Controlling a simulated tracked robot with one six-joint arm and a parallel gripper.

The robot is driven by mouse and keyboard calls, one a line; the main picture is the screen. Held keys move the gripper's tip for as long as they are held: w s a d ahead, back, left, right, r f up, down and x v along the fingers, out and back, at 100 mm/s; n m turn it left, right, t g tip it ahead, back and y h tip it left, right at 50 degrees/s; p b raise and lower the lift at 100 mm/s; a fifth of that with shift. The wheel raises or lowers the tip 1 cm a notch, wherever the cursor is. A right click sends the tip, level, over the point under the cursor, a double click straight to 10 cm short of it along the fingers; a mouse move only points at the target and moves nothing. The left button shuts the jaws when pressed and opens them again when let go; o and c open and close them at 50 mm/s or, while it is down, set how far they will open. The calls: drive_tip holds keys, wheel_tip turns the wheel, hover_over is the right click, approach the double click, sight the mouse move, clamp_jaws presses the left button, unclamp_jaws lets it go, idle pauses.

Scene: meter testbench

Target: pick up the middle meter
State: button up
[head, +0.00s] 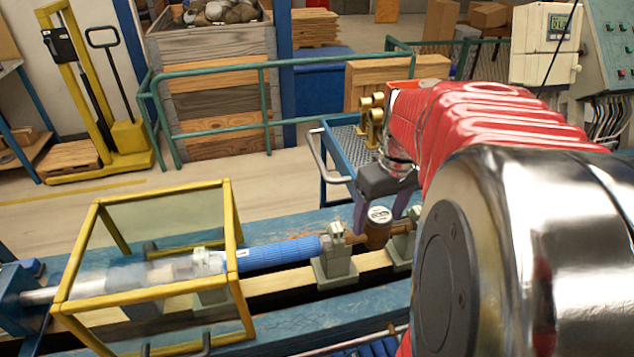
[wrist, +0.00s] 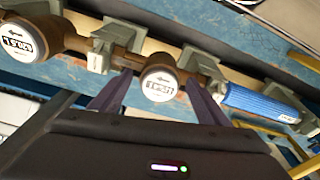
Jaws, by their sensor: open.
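A brown-bodied meter (head: 378,233) with a round white dial sits in the pipe line on the bench, just right of the blue cylinder. It also shows in the wrist view (wrist: 159,82). My gripper (head: 380,214) is over it, open, with one purple-grey finger on each side of it. In the wrist view the gripper (wrist: 158,78) has the meter between its fingertips; whether they touch it I cannot tell. A second, similar meter (wrist: 28,38) is at the left of the wrist view; my arm hides that part of the line in the head view. I cannot tell which is the middle one.
Grey clamps (head: 336,252) hold the pipe beside the meter. The blue cylinder (head: 282,252) leads to a yellow-framed clear guard (head: 150,292) at left. A blue cart (head: 345,150) with brass fittings (head: 371,120) stands behind. A green railing (head: 215,128) is farther back.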

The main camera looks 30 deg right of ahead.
clamp_jaws()
idle(0.8)
